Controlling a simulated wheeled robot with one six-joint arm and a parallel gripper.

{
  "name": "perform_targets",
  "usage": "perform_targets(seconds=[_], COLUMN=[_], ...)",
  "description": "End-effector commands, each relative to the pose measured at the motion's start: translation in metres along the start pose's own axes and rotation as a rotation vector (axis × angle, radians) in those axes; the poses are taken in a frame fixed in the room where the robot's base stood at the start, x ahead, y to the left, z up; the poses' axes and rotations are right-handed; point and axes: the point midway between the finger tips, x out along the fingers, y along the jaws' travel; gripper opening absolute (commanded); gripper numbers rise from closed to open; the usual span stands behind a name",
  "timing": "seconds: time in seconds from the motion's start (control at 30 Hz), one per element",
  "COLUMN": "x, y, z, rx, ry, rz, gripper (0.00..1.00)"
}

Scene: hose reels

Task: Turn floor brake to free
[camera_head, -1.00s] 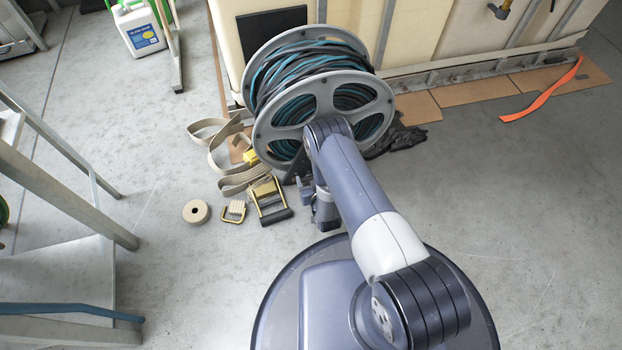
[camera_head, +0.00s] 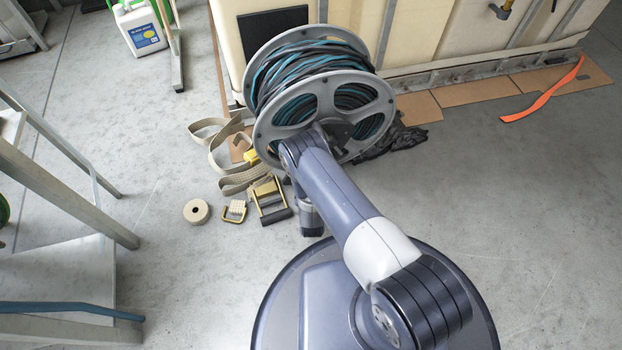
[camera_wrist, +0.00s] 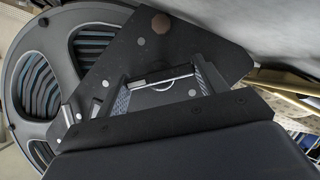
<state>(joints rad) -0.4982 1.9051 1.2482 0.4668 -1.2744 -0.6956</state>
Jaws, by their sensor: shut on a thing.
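The hose reel (camera_head: 322,92), with grey flanges and black and teal hose, stands on the floor against the pale tank. In the wrist view its flange (camera_wrist: 20,85) shows at the left, beside a dark bolted plate (camera_wrist: 150,35). My gripper (camera_wrist: 163,84) is in front of this plate, with a textured pad on each side. It is shut on a thin dark bar with a pale edge, which looks like the floor brake (camera_wrist: 160,77). Much of the brake is hidden, so its setting cannot be read. In the head view my arm hides the brake and the fingertips.
Beige straps (camera_head: 215,150) and a yellow-and-black ratchet buckle (camera_head: 271,203) lie left of the reel, with a tape roll (camera_head: 196,211). Black crumpled material (camera_head: 395,140) lies at its right. A metal frame (camera_head: 60,180) stands at far left.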

Motion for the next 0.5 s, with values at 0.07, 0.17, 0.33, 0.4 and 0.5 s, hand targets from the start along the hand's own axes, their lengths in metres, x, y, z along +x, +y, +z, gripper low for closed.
perform_targets(seconds=[0.07,0.17,0.33,0.4,0.5], x=[-0.0005,-0.0004,-0.0003,-0.0001,-0.0001], y=[-0.0019,-0.0022,-0.0031,-0.0029,-0.0032], z=[-0.0001,0.0000,0.0003,0.0004,0.0006], rx=[-0.067,-0.150,-0.277,-0.321,-0.376], ry=[0.002,0.002,0.002,0.001,0.002], rz=[0.026,0.061,0.113,0.132,0.154], gripper=[0.45,0.45,0.45,0.45,0.45])
